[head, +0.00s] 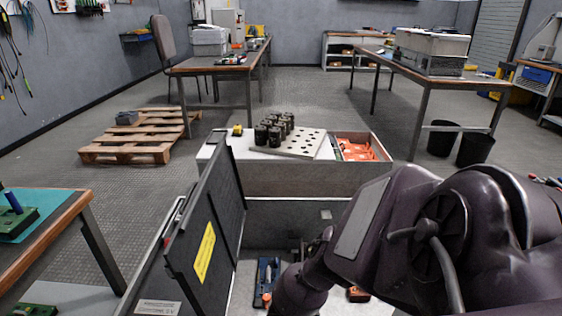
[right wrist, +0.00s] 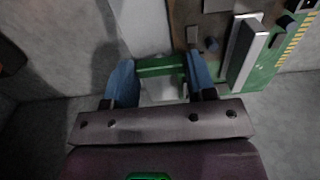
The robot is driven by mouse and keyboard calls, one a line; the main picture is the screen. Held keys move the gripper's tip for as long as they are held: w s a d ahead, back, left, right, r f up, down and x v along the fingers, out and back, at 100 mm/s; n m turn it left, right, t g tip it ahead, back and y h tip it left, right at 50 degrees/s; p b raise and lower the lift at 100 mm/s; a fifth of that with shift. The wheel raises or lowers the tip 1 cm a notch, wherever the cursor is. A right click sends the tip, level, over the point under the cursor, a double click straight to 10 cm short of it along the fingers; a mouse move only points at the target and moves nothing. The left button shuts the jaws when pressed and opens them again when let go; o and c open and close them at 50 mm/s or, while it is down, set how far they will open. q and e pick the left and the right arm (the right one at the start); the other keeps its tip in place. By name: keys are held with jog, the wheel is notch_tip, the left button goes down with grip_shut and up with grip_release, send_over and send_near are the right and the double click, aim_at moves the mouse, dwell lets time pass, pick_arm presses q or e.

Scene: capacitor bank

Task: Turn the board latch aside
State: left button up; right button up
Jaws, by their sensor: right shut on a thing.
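In the right wrist view, my right gripper (right wrist: 161,78) has its two blue fingers on either side of a green bar-like piece (right wrist: 160,65), which looks like the board latch, and is shut on it. A green circuit board (right wrist: 265,76) with a silver block and dark parts lies just to the right of the fingers. In the head view, my dark right arm reaches down into the open cabinet (head: 285,215) and hides the latch and most of the gripper. My left gripper is not in view.
The cabinet's black door (head: 207,220) with a yellow label stands open on the left. A blue-and-black part (head: 267,272) is low inside the cabinet. Behind, a white top carries a perforated plate (head: 300,145), several dark cylinders (head: 275,130) and a bin of orange parts (head: 358,149).

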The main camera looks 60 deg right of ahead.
jog(key=shift+a+n, duration=0.1)
jog(key=shift+n, duration=0.3)
jog(key=n, duration=0.2)
jog(key=shift+n+p, duration=0.3)
jog(key=shift+n, duration=0.1)
jog(key=n, duration=0.5)
jog(key=shift+s, duration=0.1)
jog(key=n, duration=0.5)
jog(key=shift+f, duration=0.1)
jog(key=n, duration=0.3)
jog(key=shift+s, duration=0.1)
jog(key=shift+n, duration=0.7)
jog(key=o, duration=0.9)
jog(key=shift+o, duration=0.2)
